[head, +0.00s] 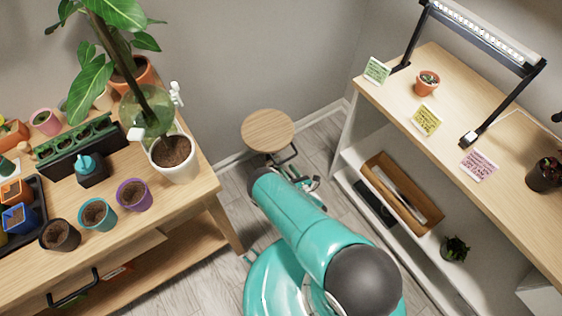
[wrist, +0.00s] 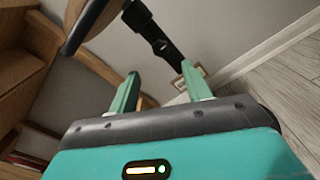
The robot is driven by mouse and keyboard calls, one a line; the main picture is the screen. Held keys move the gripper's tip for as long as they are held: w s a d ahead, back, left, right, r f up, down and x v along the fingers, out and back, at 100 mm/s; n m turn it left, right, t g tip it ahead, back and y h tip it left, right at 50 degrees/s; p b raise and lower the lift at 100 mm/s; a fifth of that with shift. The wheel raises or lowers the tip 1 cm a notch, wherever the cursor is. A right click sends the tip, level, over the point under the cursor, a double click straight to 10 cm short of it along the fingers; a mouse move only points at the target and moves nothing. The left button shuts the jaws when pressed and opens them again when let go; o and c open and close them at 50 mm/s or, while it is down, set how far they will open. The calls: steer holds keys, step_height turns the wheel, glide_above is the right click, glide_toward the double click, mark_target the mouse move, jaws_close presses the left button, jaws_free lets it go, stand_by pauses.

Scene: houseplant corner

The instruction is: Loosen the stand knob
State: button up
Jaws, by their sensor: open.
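The stand has a round wooden top (head: 268,130), and my arm hides much of what is below it. In the wrist view the underside of a dark-rimmed disc (wrist: 88,28) shows at upper left, with a black post (wrist: 174,60) beside it. A dark lump (wrist: 160,45) on the post looks like the knob, but its shape is unclear. My gripper (wrist: 160,70) is open and empty, its two green fingers apart and pointing toward the post. In the head view my gripper (head: 304,182) is just below the stand top, partly hidden by my arm. I cannot see contact with the knob.
A wooden bench (head: 195,215) with pots and a tall plant stands at left. A white shelf unit (head: 350,125) at right carries a grow lamp (head: 480,35), a small potted cactus (head: 427,83) and note cards. Grey floor lies between them, with walls behind the stand.

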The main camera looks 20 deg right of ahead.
steer(key=v, duration=0.4)
steer(key=shift+s+d, duration=0.15)
steer(key=shift+s, duration=0.25)
